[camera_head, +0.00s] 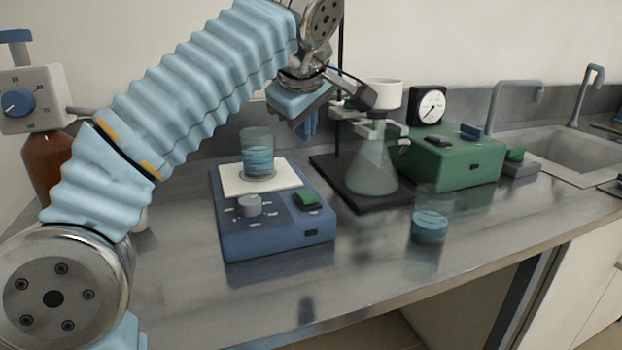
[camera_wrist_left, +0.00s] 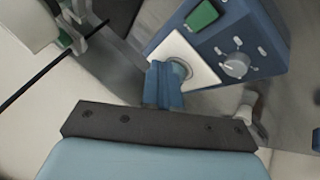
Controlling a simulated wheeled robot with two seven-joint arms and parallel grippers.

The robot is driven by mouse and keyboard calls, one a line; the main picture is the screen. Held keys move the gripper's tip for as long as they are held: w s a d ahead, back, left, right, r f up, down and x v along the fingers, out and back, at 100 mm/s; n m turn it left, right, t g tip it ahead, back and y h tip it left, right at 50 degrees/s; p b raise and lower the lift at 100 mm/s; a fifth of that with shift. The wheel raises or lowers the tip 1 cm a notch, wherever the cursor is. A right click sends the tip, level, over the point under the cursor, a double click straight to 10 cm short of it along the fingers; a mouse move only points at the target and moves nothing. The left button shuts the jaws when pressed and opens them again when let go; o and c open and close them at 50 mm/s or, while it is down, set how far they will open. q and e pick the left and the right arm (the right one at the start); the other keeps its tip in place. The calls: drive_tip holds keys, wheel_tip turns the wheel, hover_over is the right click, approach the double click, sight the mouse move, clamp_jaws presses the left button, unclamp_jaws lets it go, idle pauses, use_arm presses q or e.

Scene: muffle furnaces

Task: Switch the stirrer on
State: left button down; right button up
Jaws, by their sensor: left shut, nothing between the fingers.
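The stirrer (camera_head: 270,238) is a blue box with a white top plate (camera_head: 236,180). A grey knob (camera_head: 249,206) and a green switch (camera_head: 306,200) are on its front part; the wrist view also shows the knob (camera_wrist_left: 236,65) and the switch (camera_wrist_left: 203,16). Whether the switch is on cannot be told. A glass beaker with blue liquid (camera_head: 258,160) stands on the plate. My left gripper (camera_head: 309,130) is shut and empty, above and behind the right side of the stirrer, apart from it. In the wrist view its blue fingers (camera_wrist_left: 163,68) partly cover the beaker. My right gripper is out of view.
A stand with a clamped conical flask (camera_head: 372,172) is close right of my left gripper. A green box (camera_head: 455,160) with a gauge (camera_head: 430,105) is farther right. Another beaker (camera_head: 430,226) stands near the bench front. A brown bottle (camera_head: 45,165) is at left. The bench before the stirrer is clear.

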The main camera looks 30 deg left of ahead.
use_arm(q)
drive_tip(key=shift+w+a, duration=0.2)
drive_tip(key=shift+w, duration=0.15)
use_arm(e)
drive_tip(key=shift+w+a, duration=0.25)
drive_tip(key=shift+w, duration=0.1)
use_arm(q)
drive_tip(key=b, duration=0.5)
hover_over(308, 198)
wheel_tip(308, 198, down, 7)
drive_tip(key=shift+w+a+r, duration=0.1)
drive_tip(key=shift+f+b, duration=0.5)
drive_tip(key=shift+f, duration=0.45)
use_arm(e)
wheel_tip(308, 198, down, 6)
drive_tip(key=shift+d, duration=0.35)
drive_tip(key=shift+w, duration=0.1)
use_arm(q)
drive_tip(key=shift+f, duration=0.1)
drive_tip(key=shift+s+f+b, duration=0.2)
drive_tip(key=shift+f+b, duration=0.1)
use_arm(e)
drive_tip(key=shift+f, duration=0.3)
